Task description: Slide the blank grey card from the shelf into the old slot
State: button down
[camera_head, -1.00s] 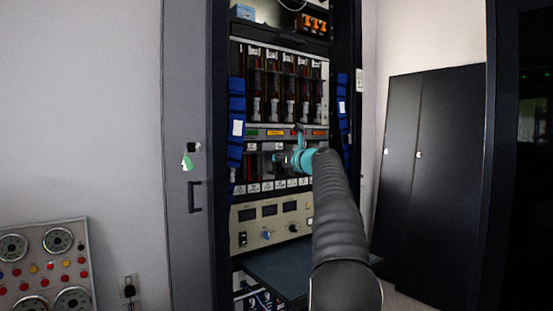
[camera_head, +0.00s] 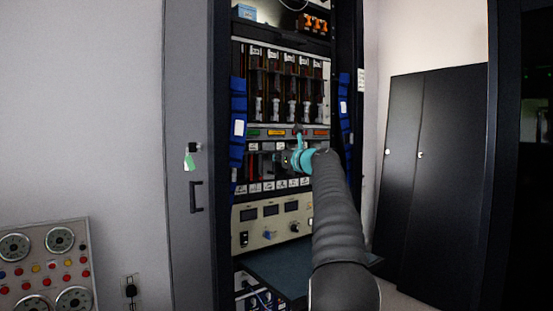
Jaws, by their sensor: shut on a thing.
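My gripper (camera_head: 285,159) is at the front of the rack, at the row of slots below the strip of coloured labels. I cannot pick out the blank grey card or tell which opening is the old slot. The shelf (camera_head: 275,262) is a dark board sticking out below the control panel, and no card shows on its bare part.
The rack holds a beige control panel (camera_head: 270,217) with knobs and displays below the slots. Blue bundles (camera_head: 238,122) hang at both sides. A grey door with a green tag (camera_head: 190,161) stands left. A gauge panel (camera_head: 44,264) is at lower left. Dark cabinets (camera_head: 430,175) stand right.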

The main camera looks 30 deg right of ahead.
dwell(0.4)
jog(key=c, duration=1.1)
grip_release()
jog(key=shift+w+a, duration=0.1)
jog(key=shift+w, duration=0.05)
jog(key=shift+o, duration=0.2)
jog(key=shift+f+b, duration=0.3)
jog(key=shift+f, duration=0.25)
jog(key=shift+s+d+b, duration=0.15)
jog(key=shift+s+b, duration=0.55)
jog(key=shift+s, duration=0.55)
jog(key=shift+s+d+b, duration=0.1)
jog(key=shift+s+b, duration=0.6)
jog(key=shift+s, duration=0.55)
jog(key=shift+s, duration=0.1)
